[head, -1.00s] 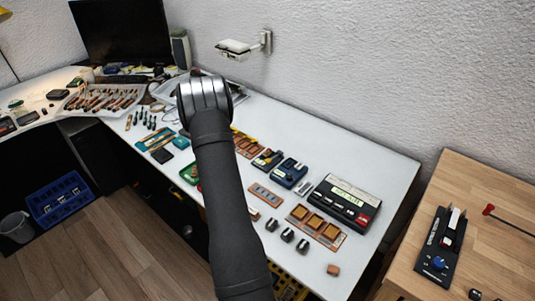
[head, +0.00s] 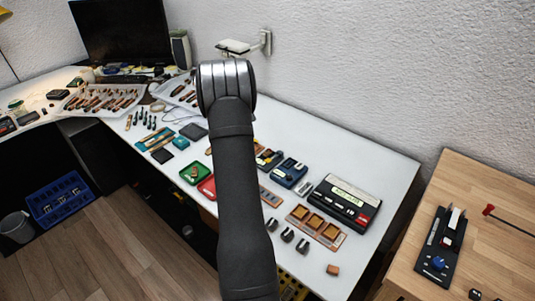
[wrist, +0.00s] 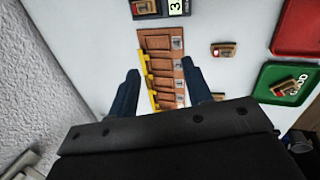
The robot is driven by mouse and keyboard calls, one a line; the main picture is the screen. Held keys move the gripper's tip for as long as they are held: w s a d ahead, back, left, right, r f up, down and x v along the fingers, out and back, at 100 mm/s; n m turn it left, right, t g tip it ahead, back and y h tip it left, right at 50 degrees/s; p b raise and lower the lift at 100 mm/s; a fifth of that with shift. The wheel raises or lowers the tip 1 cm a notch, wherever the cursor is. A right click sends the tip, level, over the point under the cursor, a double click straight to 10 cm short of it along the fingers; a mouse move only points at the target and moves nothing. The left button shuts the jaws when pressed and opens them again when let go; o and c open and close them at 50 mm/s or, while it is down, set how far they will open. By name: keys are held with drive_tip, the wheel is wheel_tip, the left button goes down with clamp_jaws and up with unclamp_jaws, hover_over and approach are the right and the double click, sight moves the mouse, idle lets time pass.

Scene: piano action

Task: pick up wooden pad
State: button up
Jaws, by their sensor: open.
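In the wrist view, several small wooden pads show. One (wrist: 223,50) lies alone on the white table, right of a brown rack (wrist: 144,42). Another (wrist: 286,88) lies in the green tray (wrist: 262,76), and one (wrist: 145,7) sits on a dark device at the top. The rack holds a row of wooden blocks with number labels beside them. My gripper (wrist: 161,88) is open and empty, its dark fingers on either side of the rack in the picture. I cannot tell its height above the table. In the head view my arm hides the gripper.
A red tray (wrist: 297,30) adjoins the green one. In the head view, a black device (head: 343,203), a board with square pads (head: 317,226) and dark clips (head: 287,235) stand on the right part of the white table (head: 385,160). A wall bracket (head: 264,42) is behind.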

wheel_tip(320, 180, up, 2)
drive_tip(key=d+n, duration=0.3)
drive_tip(key=n, duration=1.4)
hover_over(267, 150)
drive_tip(key=s, duration=0.1)
drive_tip(key=shift+y, duration=0.4)
drive_tip(key=f, duration=0.8)
drive_tip(key=shift+a+f, duration=0.2)
drive_tip(key=shift+a, duration=0.2)
drive_tip(key=shift+s+x, duration=0.15)
drive_tip(key=shift+x, duration=1.2)
drive_tip(key=shift+s+x, duration=0.15)
drive_tip(key=shift+x, duration=1.2)
drive_tip(key=shift+a+f, duration=0.1)
drive_tip(key=shift+a, duration=0.05)
drive_tip(key=shift+c, duration=0.4)
clamp_jaws()
